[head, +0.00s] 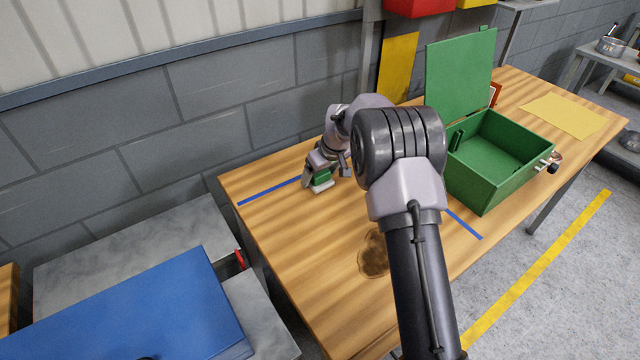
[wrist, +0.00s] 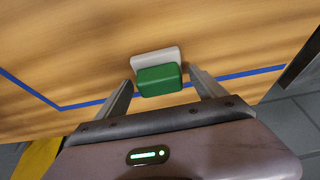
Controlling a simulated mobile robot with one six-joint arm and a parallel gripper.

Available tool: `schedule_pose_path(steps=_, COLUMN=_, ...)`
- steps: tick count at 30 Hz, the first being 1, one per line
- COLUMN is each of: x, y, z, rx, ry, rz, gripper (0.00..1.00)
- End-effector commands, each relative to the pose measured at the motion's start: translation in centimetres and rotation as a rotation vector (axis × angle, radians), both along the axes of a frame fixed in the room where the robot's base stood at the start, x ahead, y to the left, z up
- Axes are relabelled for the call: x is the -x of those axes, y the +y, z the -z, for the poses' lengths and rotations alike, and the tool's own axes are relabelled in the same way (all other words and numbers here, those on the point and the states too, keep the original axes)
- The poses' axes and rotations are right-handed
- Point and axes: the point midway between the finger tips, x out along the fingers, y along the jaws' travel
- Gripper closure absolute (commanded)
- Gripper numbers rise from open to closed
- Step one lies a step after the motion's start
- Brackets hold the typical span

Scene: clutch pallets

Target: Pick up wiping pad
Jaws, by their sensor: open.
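The wiping pad (head: 321,179) has a green block on a pale flat base and lies on the wooden workbench. In the wrist view the wiping pad (wrist: 159,79) lies between and just past my two fingertips. My gripper (head: 327,172) is over it, pointing down. In the wrist view my gripper (wrist: 161,83) is open, with one finger on each side of the green block. I cannot tell whether the fingers touch it. Part of the pad is hidden by the gripper in the head view.
An open green box (head: 497,160) stands on the workbench (head: 300,240) to the right, with a yellow sheet (head: 562,115) beyond it. A dark brown stain (head: 374,255) marks the bench's front part. Blue tape lines (head: 268,190) cross the bench. A wall is behind.

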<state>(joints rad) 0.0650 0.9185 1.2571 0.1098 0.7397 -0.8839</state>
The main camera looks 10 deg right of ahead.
Motion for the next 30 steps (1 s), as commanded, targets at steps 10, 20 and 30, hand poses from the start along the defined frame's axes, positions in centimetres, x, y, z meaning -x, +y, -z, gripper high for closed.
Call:
schedule_pose_path(steps=10, x=0.0, y=0.0, z=-0.3, rx=0.0, ry=-0.001, rz=0.0, gripper=0.57)
schedule_pose_path(steps=20, x=0.0, y=0.0, z=-0.3, rx=0.0, ry=-0.001, rz=0.0, gripper=0.78)
schedule_pose_path(steps=30, x=0.0, y=0.0, z=-4.2, rx=0.0, ry=-0.002, rz=-0.001, gripper=0.78)
